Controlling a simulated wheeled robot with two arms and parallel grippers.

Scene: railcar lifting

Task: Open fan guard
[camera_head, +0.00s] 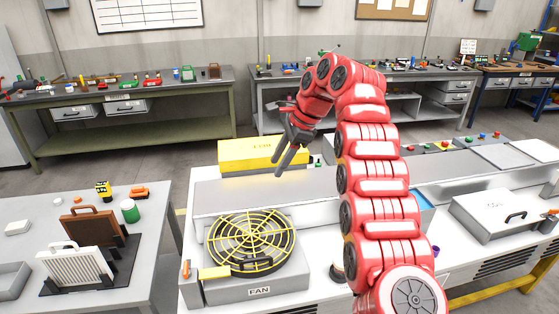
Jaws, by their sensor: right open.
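The fan guard (236,237) is a round yellow wire grille on a grey box labelled FAN, at the lower middle of the view. It lies flat over the dark fan opening, with a dark handle (257,264) at its near edge. A yellow block (214,273) sits at the box's near left corner, with an orange-tipped lever (186,268) beside it. My right gripper (281,173) is open and empty, above and behind the guard, pointing down and left. It is apart from the guard. My left gripper is not in view.
A yellow box (262,152) stands behind the fan. A grey lidded case (500,214) with a dark handle is at the right. A side table (105,205) at the left holds filter panels in a rack, a green-and-white can and small tools. Workbenches line the back wall.

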